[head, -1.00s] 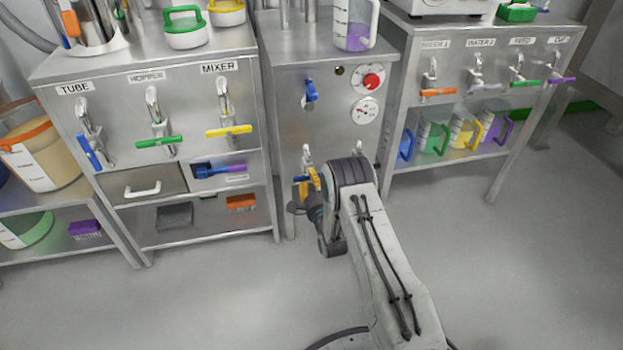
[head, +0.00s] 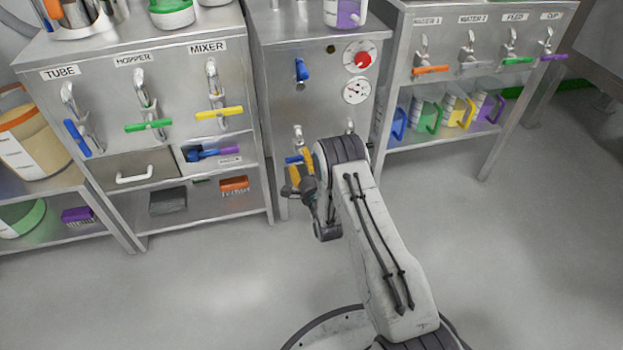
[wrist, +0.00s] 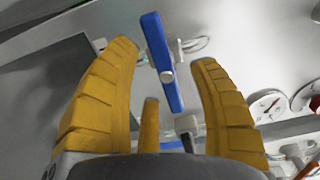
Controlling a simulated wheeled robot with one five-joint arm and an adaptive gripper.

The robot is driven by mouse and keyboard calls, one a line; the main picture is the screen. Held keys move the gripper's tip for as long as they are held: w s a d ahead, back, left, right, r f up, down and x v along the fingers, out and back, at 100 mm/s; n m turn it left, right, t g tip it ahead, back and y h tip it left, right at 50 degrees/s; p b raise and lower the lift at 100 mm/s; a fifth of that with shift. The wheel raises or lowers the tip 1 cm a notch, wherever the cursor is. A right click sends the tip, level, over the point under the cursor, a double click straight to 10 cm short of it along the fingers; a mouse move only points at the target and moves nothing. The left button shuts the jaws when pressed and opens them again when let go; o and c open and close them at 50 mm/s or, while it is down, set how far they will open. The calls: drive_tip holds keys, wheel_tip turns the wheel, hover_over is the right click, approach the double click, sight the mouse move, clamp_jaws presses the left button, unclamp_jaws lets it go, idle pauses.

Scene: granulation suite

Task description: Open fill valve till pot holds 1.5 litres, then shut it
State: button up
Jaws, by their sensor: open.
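In the head view, the middle steel cabinet (head: 277,107) has an upright upper blue lever (head: 302,69) and a lower blue lever (head: 299,158). My gripper (head: 296,182) is close to the lower lever. In the wrist view, my gripper (wrist: 165,62) has its yellow fingers apart, with a blue lever (wrist: 161,62) showing between them. I cannot tell which lever this is, or whether the fingers touch it. A clear jug with purple contents (head: 346,14) stands on the cabinet, cut off by the frame top. I see no label reading fill, and cannot identify the pot.
A red dial (head: 363,60) and a round gauge (head: 356,91) are on the cabinet front. Labelled taps with coloured handles, including the yellow one (head: 219,113) and the orange one (head: 430,69), line the benches on both sides. The floor (head: 200,290) is clear.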

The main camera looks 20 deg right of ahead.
drive_tip(key=s, duration=1)
drive_tip(key=shift+s, duration=0.4)
wheel_tip(320, 180, up, 34)
drive_tip(key=n+g+p, duration=0.6)
drive_tip(key=n+p, duration=0.2)
drive_tip(key=p, duration=1.3)
drive_tip(key=s+r+n+g+p, duration=0.45)
drive_tip(key=s+r+p, duration=0.8)
drive_tip(key=r, duration=0.65)
drive_tip(key=s+r+n+g+p, duration=0.2)
drive_tip(key=s+r+p, duration=0.2)
drive_tip(key=s, duration=0.6)
drive_tip(key=s+r+n+g+p, duration=0.2)
drive_tip(key=s+r+n+p, duration=0.1)
drive_tip(key=s+r, duration=0.5)
drive_tip(key=shift+s+n+p, duration=0.35)
drive_tip(key=shift+s+p, duration=0.55)
